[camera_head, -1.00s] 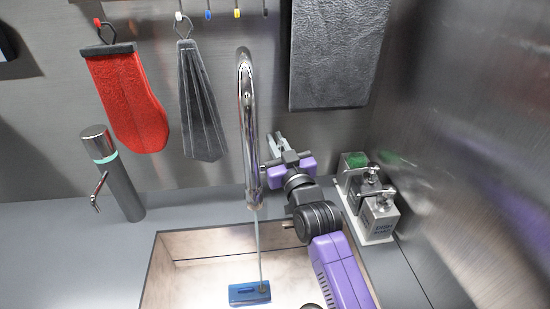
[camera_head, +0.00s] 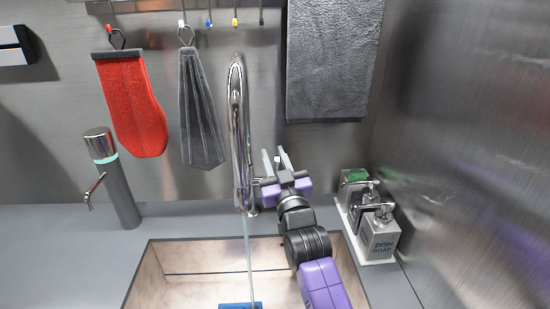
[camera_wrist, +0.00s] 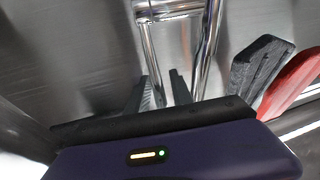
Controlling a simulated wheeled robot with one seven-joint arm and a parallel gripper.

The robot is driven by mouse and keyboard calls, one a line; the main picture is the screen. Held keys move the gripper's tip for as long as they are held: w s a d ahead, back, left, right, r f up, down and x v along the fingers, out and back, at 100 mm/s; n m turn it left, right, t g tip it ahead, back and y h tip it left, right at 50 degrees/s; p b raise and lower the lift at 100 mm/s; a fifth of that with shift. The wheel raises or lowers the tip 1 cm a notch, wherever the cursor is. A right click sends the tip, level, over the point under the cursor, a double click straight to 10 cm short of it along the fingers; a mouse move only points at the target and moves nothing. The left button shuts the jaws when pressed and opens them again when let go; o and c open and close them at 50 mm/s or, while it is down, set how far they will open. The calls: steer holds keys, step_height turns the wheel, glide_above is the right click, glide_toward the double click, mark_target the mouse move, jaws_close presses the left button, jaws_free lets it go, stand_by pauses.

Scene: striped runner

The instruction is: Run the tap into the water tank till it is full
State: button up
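The chrome tap (camera_head: 237,110) arches over the sink, and a thin stream of water (camera_head: 249,260) falls from its spout. The blue water tank (camera_head: 240,306) lies in the sink under the stream, mostly cut off by the bottom edge of the head view. How full it is cannot be seen. My gripper (camera_head: 275,160) is raised behind and right of the tap spout, its two fingers apart. In the wrist view, the fingers of my gripper (camera_wrist: 163,88) stand apart with a chrome pipe of the tap (camera_wrist: 151,50) showing between them. Contact cannot be told.
The pale sink (camera_head: 205,262) is set in a grey counter (camera_head: 60,230). Dish soap dispensers (camera_head: 381,238) stand on a tray at right. A grey cylindrical dispenser (camera_head: 118,185) stands at left. A red mitt (camera_head: 130,105), grey cloth (camera_head: 200,110) and dark towel (camera_head: 335,60) hang behind.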

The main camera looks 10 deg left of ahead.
mark_target(278, 164)
stand_by(0.3)
steer(key=shift+p+v, duration=1.25)
steer(key=shift+v, duration=2.6)
steer(key=shift+r, duration=0.1)
steer(key=shift+r, duration=0.1)
steer(key=shift+a+r+g+h+p, duration=0.2)
steer(key=shift+r+g+h+p, duration=0.3)
steer(key=shift+r+p, duration=0.5)
steer(key=shift+g+p, duration=0.5)
steer(key=shift+p, duration=0.2)
steer(key=shift+s+d+f+g+h+p, duration=0.1)
steer(key=shift+s+f+g+h+p, duration=0.05)
steer(key=shift+f+g+h+p, duration=0.2)
steer(key=shift+p+x, duration=0.3)
steer(key=shift+x, duration=3.55)
steer(key=shift+d, duration=0.1)
steer(key=shift+c, duration=0.2)
